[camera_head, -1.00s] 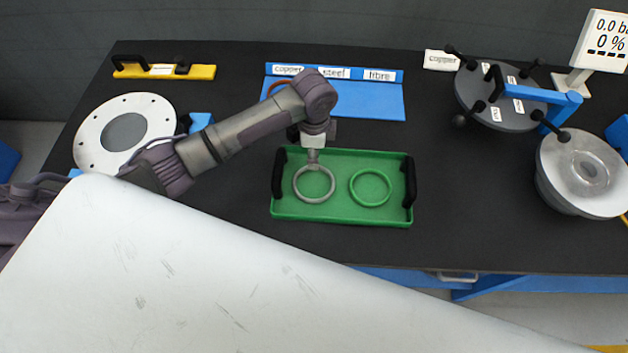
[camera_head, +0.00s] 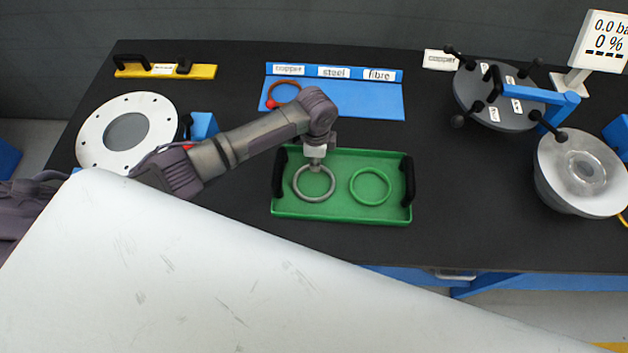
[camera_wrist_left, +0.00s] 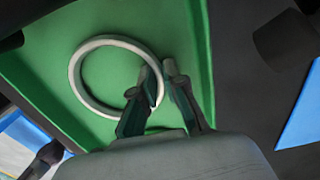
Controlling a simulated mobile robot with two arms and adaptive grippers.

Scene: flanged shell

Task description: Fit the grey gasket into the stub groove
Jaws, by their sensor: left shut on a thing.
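The grey gasket (camera_head: 314,183), a plain ring, is in the left half of the green tray (camera_head: 340,212). My left gripper (camera_head: 317,165) points down at the ring's far edge in the head view. In the left wrist view its fingers (camera_wrist_left: 161,84) are closed on the rim of the grey gasket (camera_wrist_left: 84,103), one on each side. I cannot tell whether the ring still touches the tray floor. A round body with a pale flange and clear centre (camera_head: 607,195) stands at the right; I cannot make out a groove there. My right gripper is not in view.
A green ring (camera_head: 371,201) lies in the tray's right half. Black handles stand at both tray ends. Behind is a blue rack (camera_head: 370,100) with a brown ring. A dark lid (camera_head: 480,108) with knobs is at the back right. A white flange (camera_head: 90,145) lies left.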

